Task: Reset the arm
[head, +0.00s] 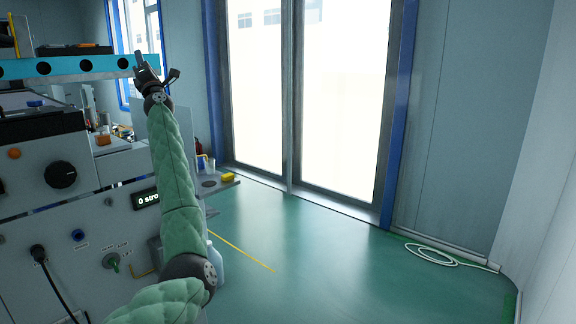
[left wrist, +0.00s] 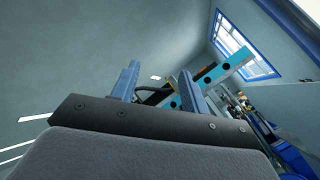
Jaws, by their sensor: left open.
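My left arm, in a green padded sleeve, reaches up from the bottom of the head view. My left gripper (head: 155,77) is raised at the upper left, in front of the right end of a blue bar with dark round holes (head: 72,66). In the left wrist view the two fingers of the left gripper (left wrist: 160,88) stand apart with nothing held between them. The blue bar (left wrist: 222,70) shows behind the fingers there. I cannot tell whether the gripper touches it. My right gripper is in neither view.
A grey panel fixture (head: 95,215) with a black knob (head: 60,174), a plugged cable and a small display fills the left. A yellow block (head: 228,177) lies on a small shelf. A white hose (head: 430,254) is coiled on the green floor (head: 300,265), which is mostly clear.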

